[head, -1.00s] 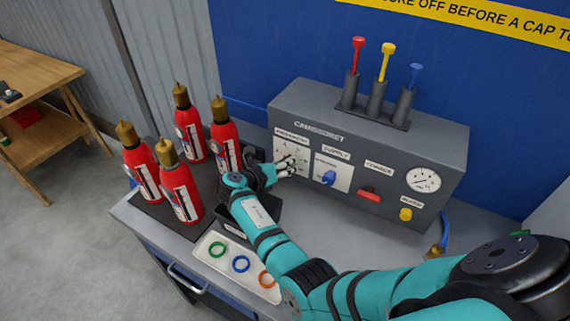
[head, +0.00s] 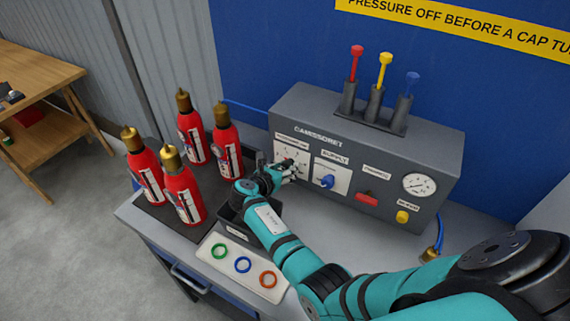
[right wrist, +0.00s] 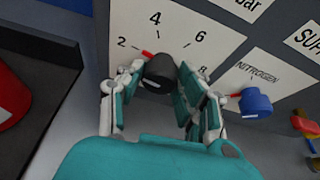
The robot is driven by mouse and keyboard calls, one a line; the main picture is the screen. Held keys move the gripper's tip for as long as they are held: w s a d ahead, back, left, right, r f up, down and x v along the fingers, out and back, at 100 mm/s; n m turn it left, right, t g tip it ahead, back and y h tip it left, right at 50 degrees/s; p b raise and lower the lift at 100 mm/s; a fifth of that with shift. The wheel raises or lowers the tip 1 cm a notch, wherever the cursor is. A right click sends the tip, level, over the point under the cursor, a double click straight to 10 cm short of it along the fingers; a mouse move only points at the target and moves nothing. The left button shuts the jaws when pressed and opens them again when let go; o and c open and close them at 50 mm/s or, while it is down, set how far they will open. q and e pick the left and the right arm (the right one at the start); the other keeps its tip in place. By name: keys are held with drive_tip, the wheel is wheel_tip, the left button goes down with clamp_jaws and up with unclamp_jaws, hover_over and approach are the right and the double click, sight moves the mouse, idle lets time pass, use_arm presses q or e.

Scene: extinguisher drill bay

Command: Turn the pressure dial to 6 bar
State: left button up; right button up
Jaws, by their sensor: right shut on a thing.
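The pressure dial is a black knob (right wrist: 160,70) with a red pointer on a white plate (right wrist: 185,22) marked 2, 4, 6 and 8. In the right wrist view its pointer aims up-left, between 2 and 4 and closer to 2. My right gripper (right wrist: 160,78) is shut on the knob, one finger on each side. In the head view my right gripper (head: 286,170) is at the left end of the grey cabinet (head: 380,150) and partly hides the dial plate. My left gripper is not in view.
A blue supply knob (head: 327,181), a red switch (head: 366,199), a yellow knob (head: 403,216) and a round gauge (head: 420,184) sit right of the dial. Several red extinguishers (head: 184,194) stand left of my arm. A tray (head: 222,268) with coloured rings lies in front.

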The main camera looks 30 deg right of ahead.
drive_tip(key=shift+m+t+y, duration=0.3)
drive_tip(key=shift+m+t, duration=0.2)
drive_tip(key=shift+m, duration=0.4)
drive_tip(key=shift+p, duration=0.3)
drive_tip(key=o, duration=1.1)
drive_tip(key=shift+o, duration=0.2)
drive_tip(key=v, duration=0.7)
drive_tip(key=shift+s, duration=0.25)
drive_tip(key=shift+a, duration=0.1)
